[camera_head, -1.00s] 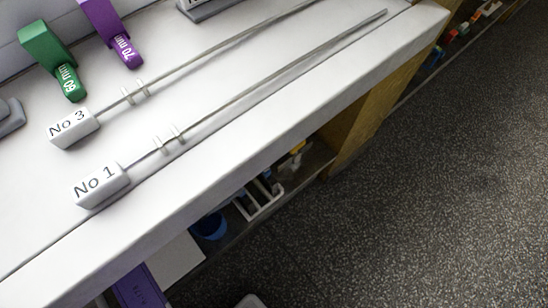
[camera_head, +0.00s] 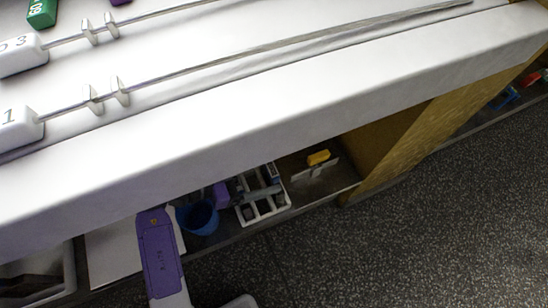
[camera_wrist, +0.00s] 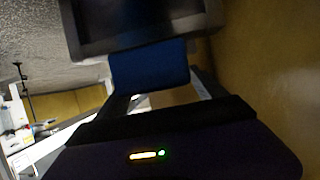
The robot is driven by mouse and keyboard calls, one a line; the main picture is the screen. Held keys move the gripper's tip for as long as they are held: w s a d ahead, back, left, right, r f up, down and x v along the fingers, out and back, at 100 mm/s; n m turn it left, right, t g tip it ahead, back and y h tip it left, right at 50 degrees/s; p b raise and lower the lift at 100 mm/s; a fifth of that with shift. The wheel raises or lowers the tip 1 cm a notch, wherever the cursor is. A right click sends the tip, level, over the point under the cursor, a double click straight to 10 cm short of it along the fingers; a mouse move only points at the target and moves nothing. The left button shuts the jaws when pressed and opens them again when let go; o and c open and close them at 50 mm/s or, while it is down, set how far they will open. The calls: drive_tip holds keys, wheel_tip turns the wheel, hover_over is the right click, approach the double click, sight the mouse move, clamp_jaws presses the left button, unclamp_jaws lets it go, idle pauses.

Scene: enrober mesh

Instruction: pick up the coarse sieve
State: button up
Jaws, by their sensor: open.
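I cannot make out a coarse sieve in either current view. Two long thin rods with white block handles lie on the white worktop (camera_head: 300,110) in the head view. One handle, marked 3 (camera_head: 20,52), is cut by the left edge. The nearer handle, marked 1 (camera_head: 18,128), is also partly cut off. A purple and white link of my arm shows low in the head view, below the worktop edge.
A shelf under the worktop holds a blue cup (camera_head: 198,217), a white rack (camera_head: 262,197), a yellow-topped item (camera_head: 318,158) and a grey tray (camera_head: 40,275). A wooden side panel (camera_head: 400,150) stands at the right. Speckled floor (camera_head: 420,245) lies open at the lower right.

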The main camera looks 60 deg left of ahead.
sight(275, 168)
drive_tip(key=b+x, duration=0.1)
drive_tip(key=x, duration=0.2)
drive_tip(key=b+x, duration=0.1)
drive_tip(key=x, duration=0.2)
drive_tip(key=shift+r, duration=0.25)
clamp_jaws()
